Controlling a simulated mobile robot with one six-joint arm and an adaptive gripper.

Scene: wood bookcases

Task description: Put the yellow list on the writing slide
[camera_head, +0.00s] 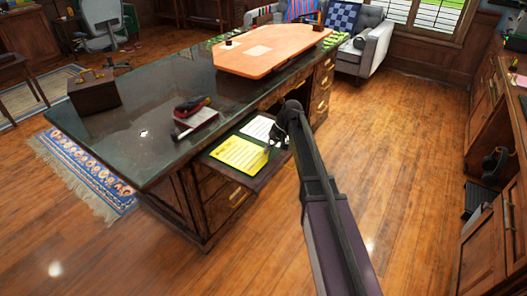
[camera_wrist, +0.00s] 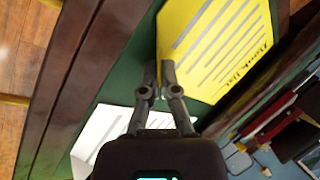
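The yellow list (camera_head: 238,154), a sheet with dark printed lines, lies over the green-topped writing slide (camera_head: 257,178) pulled out from the desk. Its printed face also shows large in the wrist view (camera_wrist: 215,50). My gripper (camera_head: 274,148) is at the list's right edge in the head view. In the wrist view, my gripper's fingertips (camera_wrist: 159,72) are close together with the list's edge between them. Whether the whole sheet rests flat on the slide is hard to tell.
A white sheet (camera_head: 257,127) lies on the slide beyond the list. A stapler-like red and black item (camera_head: 192,106) and a wooden box (camera_head: 94,92) stand on the dark desk top (camera_head: 150,135). The floor right of the desk is open.

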